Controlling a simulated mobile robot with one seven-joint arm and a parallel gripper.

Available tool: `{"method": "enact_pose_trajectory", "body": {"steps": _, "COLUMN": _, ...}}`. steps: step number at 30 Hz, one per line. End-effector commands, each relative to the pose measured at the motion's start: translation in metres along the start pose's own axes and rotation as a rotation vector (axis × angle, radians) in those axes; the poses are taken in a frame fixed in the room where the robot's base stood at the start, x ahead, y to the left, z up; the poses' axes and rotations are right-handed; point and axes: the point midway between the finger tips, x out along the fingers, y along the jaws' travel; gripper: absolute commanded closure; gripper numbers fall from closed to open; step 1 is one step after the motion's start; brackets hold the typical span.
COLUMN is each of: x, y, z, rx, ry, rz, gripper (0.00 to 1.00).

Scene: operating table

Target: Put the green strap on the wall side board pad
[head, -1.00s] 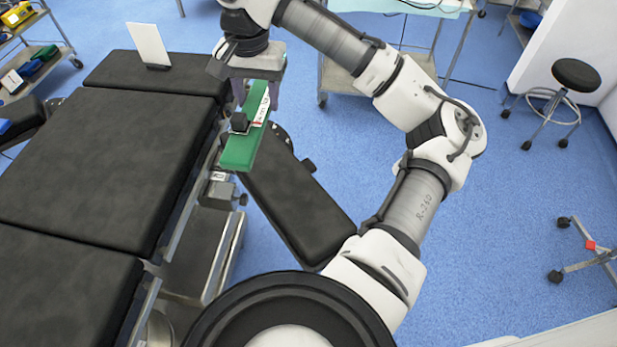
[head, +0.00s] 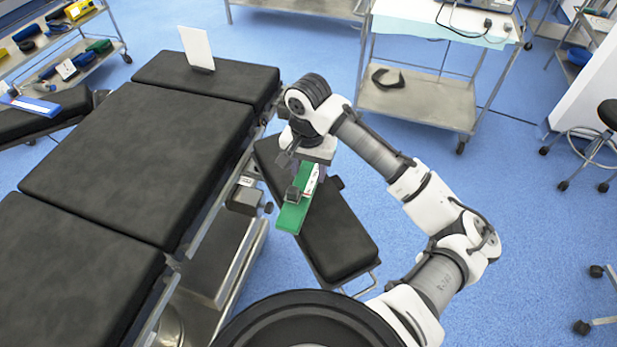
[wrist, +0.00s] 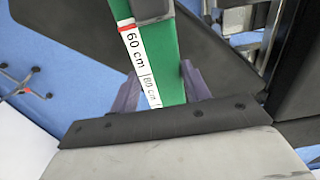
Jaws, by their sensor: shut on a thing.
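My gripper (head: 307,170) is shut on the green strap (head: 292,217), a flat strip with a dark block and a white label. The wrist view shows the strap (wrist: 167,50) between my finger tips (wrist: 160,88), its label reading 60 cm. In the head view the strap overlaps the black board pad (head: 340,240) right of the operating table; it appears held above it, the gap unclear. Another board pad (head: 50,115) sticks out left of the table with a blue strap (head: 32,105) on it. I cannot tell for certain which pad is the wall side one.
The black operating table (head: 130,165) fills the left, with a white panel (head: 196,48) upright on its far end. A metal clamp (head: 245,197) sits on its side rail. A steel trolley (head: 420,100) stands behind my arm, a stool (head: 607,115) at right. Blue floor (head: 530,240) is open at right.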

Motion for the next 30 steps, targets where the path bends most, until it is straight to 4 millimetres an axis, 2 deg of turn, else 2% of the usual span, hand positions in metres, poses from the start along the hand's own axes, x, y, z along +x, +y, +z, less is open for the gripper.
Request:
{"method": "enact_pose_trajectory", "body": {"steps": 6, "x": 0.029, "y": 0.001, "z": 0.0, "rx": 0.002, "ry": -0.003, "rz": 0.001, "gripper": 0.79}}
{"method": "enact_pose_trajectory", "body": {"steps": 9, "x": 0.037, "y": 0.0, "z": 0.0, "rx": 0.001, "ry": -0.001, "rz": 0.0, "gripper": 0.79}}
{"method": "enact_pose_trajectory", "body": {"steps": 20, "x": 0.041, "y": 0.0, "z": 0.0, "rx": 0.001, "ry": -0.002, "rz": -0.001, "gripper": 0.79}}
{"method": "enact_pose_trajectory", "body": {"steps": 21, "x": 0.041, "y": 0.0, "z": 0.0, "rx": 0.001, "ry": -0.001, "rz": -0.001, "gripper": 0.51}}
{"method": "enact_pose_trajectory", "body": {"steps": 26, "x": 0.041, "y": 0.0, "z": 0.0, "rx": 0.001, "ry": -0.001, "rz": 0.0, "gripper": 0.31}}
{"method": "enact_pose_trajectory", "body": {"steps": 30, "x": 0.041, "y": 0.0, "z": 0.0, "rx": 0.001, "ry": -0.001, "rz": 0.0, "gripper": 0.31}}
